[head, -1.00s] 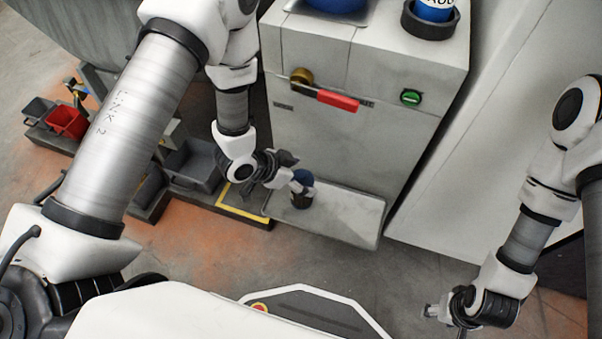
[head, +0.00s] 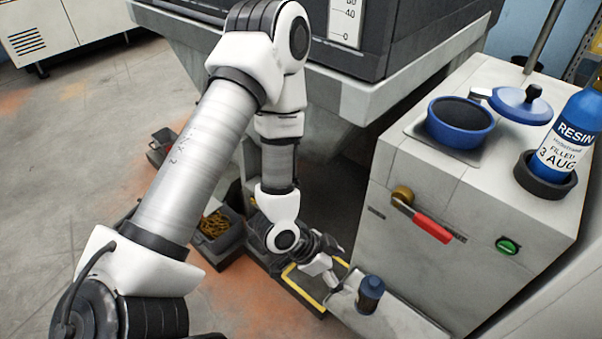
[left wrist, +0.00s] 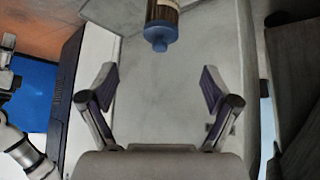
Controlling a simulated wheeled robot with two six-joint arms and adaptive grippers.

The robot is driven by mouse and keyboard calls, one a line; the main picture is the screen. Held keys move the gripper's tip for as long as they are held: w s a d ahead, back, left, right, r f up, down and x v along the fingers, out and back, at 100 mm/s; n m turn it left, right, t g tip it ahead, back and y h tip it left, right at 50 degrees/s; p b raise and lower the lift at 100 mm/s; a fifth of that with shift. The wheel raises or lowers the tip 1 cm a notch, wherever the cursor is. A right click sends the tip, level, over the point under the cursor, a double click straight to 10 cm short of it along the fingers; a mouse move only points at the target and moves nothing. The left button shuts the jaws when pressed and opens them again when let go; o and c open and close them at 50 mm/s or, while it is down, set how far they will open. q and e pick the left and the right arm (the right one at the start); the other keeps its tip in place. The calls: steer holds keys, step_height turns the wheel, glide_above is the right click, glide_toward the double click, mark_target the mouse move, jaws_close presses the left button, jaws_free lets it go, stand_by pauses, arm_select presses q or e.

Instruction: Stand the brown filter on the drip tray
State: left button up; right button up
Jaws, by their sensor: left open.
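The brown filter (head: 370,294), a dark cylinder with a blue cap, stands upright on the pale drip tray (head: 408,325) at the foot of the grey cabinet. My left gripper (head: 336,277) is open, just left of the filter and apart from it. In the left wrist view the filter (left wrist: 162,20) shows brown with a blue end, beyond the spread, empty fingertips of my left gripper (left wrist: 160,82). The filter's far end is cut off there. My right gripper is outside the head view; part of a white arm shows at the left wrist view's edge, its fingers unclear.
The cabinet (head: 425,195) rises behind the tray, with a red-handled valve (head: 432,229) and a green knob (head: 508,245). A blue pot (head: 460,122) and a resin bottle (head: 570,135) stand on top. Dark bins (head: 218,235) lie left of the gripper.

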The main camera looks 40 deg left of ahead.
arm_select(q)
steer(key=s+a+f+n+g+y, duration=0.2)
steer(key=s+f+n, duration=0.2)
steer(key=s+f, duration=0.2)
steer(key=s+a+f+n+g+y, duration=0.3)
steer(key=s+f+n, duration=0.2)
steer(key=s, duration=0.3)
steer(key=shift+s+a+f, duration=0.25)
steer(key=shift+s+f, duration=0.15)
steer(key=shift+f, duration=0.25)
